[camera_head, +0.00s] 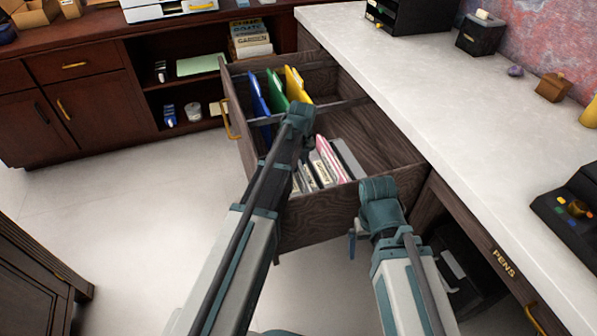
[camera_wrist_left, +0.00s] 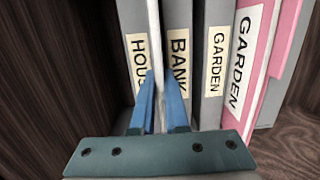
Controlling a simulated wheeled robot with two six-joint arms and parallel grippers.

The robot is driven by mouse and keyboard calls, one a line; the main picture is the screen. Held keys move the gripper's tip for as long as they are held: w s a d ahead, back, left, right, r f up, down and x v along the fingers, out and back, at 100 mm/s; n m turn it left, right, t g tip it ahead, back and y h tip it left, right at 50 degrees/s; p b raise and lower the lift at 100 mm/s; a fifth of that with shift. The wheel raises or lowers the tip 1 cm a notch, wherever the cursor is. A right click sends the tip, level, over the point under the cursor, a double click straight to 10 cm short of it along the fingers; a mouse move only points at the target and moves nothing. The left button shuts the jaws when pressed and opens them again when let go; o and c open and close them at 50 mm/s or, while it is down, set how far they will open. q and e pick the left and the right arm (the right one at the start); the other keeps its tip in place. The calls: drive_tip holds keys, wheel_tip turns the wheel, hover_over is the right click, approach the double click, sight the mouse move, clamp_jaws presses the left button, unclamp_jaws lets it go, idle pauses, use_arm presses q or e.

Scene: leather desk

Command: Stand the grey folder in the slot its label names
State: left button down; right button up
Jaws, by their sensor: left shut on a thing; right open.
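My left gripper (camera_wrist_left: 160,85) is shut on a thin, pale, edge-on sheet (camera_wrist_left: 155,35), apparently the grey folder, between the plates labelled HOUS... (camera_wrist_left: 139,65) and BANK (camera_wrist_left: 179,60); its own label is hidden. Grey plates stand in a row in the open drawer, one more labelled GARDEN (camera_wrist_left: 215,60). A pink folder (camera_wrist_left: 260,70), also labelled GARDEN, stands right of it, with a grey panel (camera_wrist_left: 292,75) behind. In the head view my left arm covers the left end of this row and its fingers. My right gripper (camera_head: 352,245) is open and empty beside the drawer's front right corner.
The drawer (camera_head: 315,208) has wooden walls and a cross partition. Blue (camera_head: 258,95), green (camera_head: 275,90) and yellow (camera_head: 297,85) folders stand in its far part. The pale desktop (camera_head: 430,90) rises at the right.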

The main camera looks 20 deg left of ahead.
use_arm(q)
drive_tip(key=shift+f, duration=0.1)
drive_tip(key=shift+f, duration=0.1)
drive_tip(key=shift+f, duration=0.15)
drive_tip(key=c, duration=0.9)
unclamp_jaws()
drive_tip(key=r+p, duration=0.8)
drive_tip(key=s+r+p, duration=0.1)
drive_tip(key=r+p, duration=0.3)
drive_tip(key=shift+s+d+r, duration=0.1)
drive_tip(key=shift+d+r, duration=0.15)
drive_tip(key=shift+d, duration=0.15)
